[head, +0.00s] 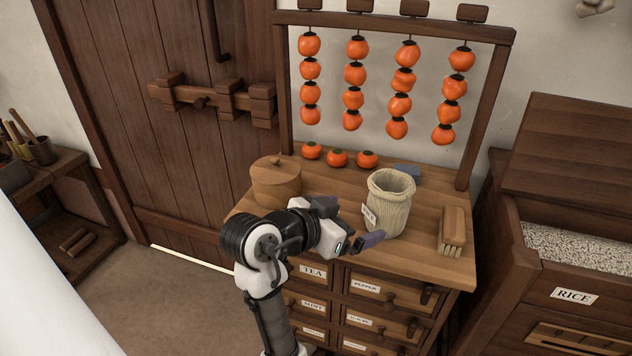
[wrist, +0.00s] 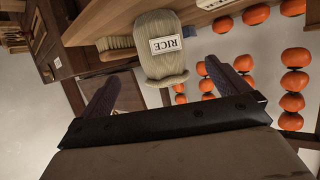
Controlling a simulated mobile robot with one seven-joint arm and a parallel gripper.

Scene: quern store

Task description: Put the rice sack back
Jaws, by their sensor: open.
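The rice sack (head: 390,207) is a pale woven bag with a round rolled rim and a RICE label. It stands upright on the wooden top of the drawer cabinet (head: 432,262). My gripper (head: 362,236) is at the front left of the sack in the head view, open and empty. In the wrist view the sack (wrist: 158,62) appears upside down, ahead of and between my two spread fingers (wrist: 167,88). The fingers look apart from it. The inside of the sack is mostly hidden.
A round lidded wooden box (head: 276,182) stands left of the sack, a brush (head: 453,229) right of it. Behind are several persimmons (head: 337,158), a blue item (head: 407,172) and a rack of hanging persimmons (head: 403,79). An open RICE bin (head: 575,270) full of grains stands at right.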

